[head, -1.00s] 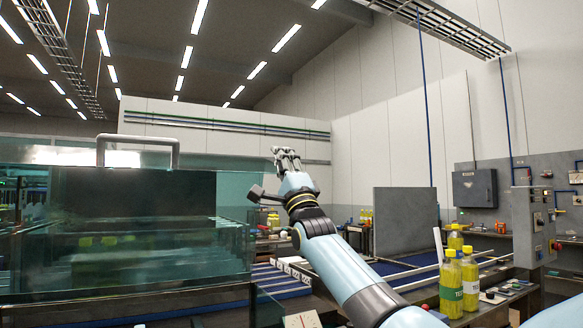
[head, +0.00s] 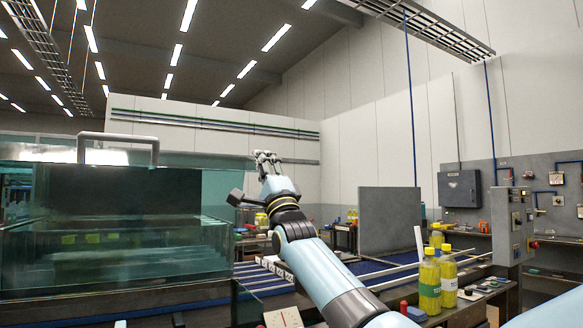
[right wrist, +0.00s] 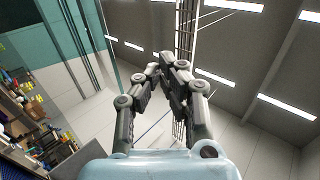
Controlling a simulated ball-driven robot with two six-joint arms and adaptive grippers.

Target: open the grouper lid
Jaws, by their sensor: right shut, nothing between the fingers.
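The grouper lid appears to be the dark and tinted glass cover on the left in the head view, with a grey bar handle (head: 117,137) on top. My left gripper is not in view.
Bottles of yellow liquid (head: 430,285) stand on the right bench. A grey upright panel (head: 390,222) stands behind my right arm. A blue conveyor (head: 375,268) runs beneath the arm. A control box (head: 513,222) is at far right. The air between handle and gripper looks clear.

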